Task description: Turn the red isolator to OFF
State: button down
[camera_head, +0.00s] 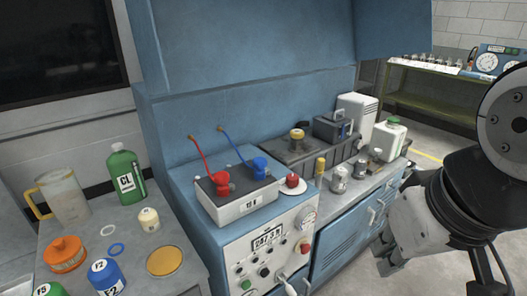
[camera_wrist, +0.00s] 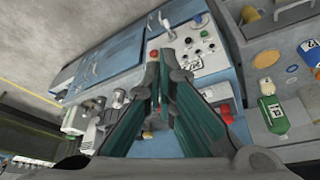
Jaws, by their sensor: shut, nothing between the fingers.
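A red knob on a white round plate, which looks like the red isolator (camera_head: 292,181), sits on the blue bench top beside the battery in the head view. Its setting is too small to read. In the wrist view I cannot pick it out for sure; my fingers cover part of the bench. My gripper (camera_wrist: 165,62) is shut and empty, its fingers together in the wrist view. In the head view my gripper (camera_head: 386,262) is at the right, in front of the cabinet and apart from the knob.
A battery (camera_head: 240,206) with red and blue leads stands left of the knob. The front panel (camera_head: 262,262) has a display, gauge, buttons and a crank handle. Several metal cans and a white jug (camera_head: 388,138) stand to the right. Bottles and a pitcher (camera_head: 65,198) fill the left bench.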

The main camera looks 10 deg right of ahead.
aim_at(292, 180)
jog(key=i+j, duration=0.15)
jog(key=i, duration=0.3)
jog(key=i+j+z, duration=0.1)
jog(key=i, duration=0.4)
